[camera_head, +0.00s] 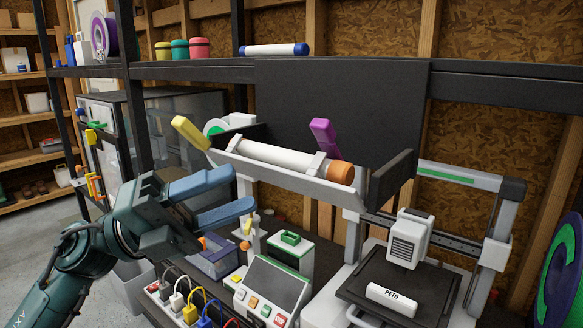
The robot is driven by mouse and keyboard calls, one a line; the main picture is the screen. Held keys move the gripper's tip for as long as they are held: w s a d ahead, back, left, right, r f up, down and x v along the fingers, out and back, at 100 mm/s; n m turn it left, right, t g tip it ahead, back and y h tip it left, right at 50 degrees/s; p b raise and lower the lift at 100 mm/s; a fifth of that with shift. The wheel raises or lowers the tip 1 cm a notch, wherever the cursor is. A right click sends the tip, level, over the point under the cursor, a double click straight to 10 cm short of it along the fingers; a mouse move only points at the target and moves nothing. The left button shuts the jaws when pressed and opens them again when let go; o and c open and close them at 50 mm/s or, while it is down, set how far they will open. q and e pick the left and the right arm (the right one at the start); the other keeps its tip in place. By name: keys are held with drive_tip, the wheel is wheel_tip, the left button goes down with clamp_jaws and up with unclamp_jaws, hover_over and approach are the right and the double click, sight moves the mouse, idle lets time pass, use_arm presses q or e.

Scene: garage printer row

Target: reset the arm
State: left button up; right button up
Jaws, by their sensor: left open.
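My left gripper (240,190) is at the centre left. Its two blue fingers are apart, pointing right, with nothing between them. My dark teal left arm (85,262) comes in from the lower left corner. The gripper appears in front of the bench and below the left end of a grey tray (285,181). It does not appear to touch anything, though its exact distance from the tray is hard to judge. The tray holds a white tube with an orange end (290,160), between a yellow piece (190,132) and a purple piece (324,137). My right gripper is not in view.
A control box (268,290) with coloured buttons and cables sits below the gripper. A dark shelf (190,69) with several small jars crosses above. Open floor (40,235) shows at left.

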use_arm(q)
drive_tip(key=w+a+f+n+t+y, duration=0.25)
drive_tip(key=f+n+t+y, duration=0.55)
drive_tip(key=f+n, duration=0.5)
drive_tip(key=w+a+f+n+t+y, duration=0.25)
drive_tip(key=f+n+t+y, duration=0.25)
drive_tip(key=f+n+t, duration=0.75)
drive_tip(key=s+f+n+g+y, duration=0.3)
drive_tip(key=s+f+n+g, duration=0.2)
drive_tip(key=s+f, duration=0.3)
drive_tip(key=s+a+f+n+g+y+p, duration=0.1)
drive_tip(key=s+f+n+g, duration=0.5)
drive_tip(key=f, duration=0.8)
drive_tip(key=s+g+y, duration=0.1)
drive_tip(key=s, duration=0.1)
drive_tip(key=shift+s+y, duration=0.3)
drive_tip(key=shift+y, duration=0.1)
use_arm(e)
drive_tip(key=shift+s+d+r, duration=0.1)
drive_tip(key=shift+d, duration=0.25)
use_arm(q)
drive_tip(key=shift+a+r, duration=0.1)
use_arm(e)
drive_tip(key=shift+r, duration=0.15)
use_arm(q)
drive_tip(key=shift+w, duration=0.15)
